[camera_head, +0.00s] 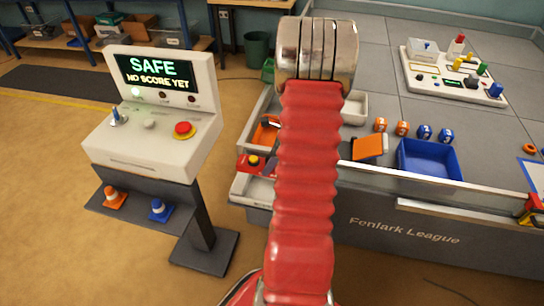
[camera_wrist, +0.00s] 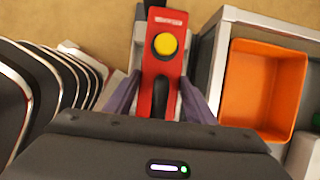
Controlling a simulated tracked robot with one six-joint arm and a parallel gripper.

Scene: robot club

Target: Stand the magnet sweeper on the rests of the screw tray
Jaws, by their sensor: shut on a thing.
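The magnet sweeper is a red body with a round yellow button (camera_wrist: 165,44) and a dark handle. In the wrist view my gripper (camera_wrist: 160,84) is shut on it, one grey-purple finger on each side. The sweeper also shows in the head view (camera_head: 246,162), left of my arm, which hides my gripper there. A pale tray, apparently the screw tray, shows under the sweeper in the wrist view (camera_wrist: 143,52) and in the head view (camera_head: 250,189). I cannot tell whether the sweeper touches it. Its rests are not clearly visible.
An orange bin (camera_wrist: 264,84) stands in a pale-walled compartment right of the sweeper. The scoring console (camera_head: 150,130) stands left of the table. A blue bin (camera_head: 430,161), an orange block (camera_head: 369,147) and several numbered pieces are on the table right of my arm.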

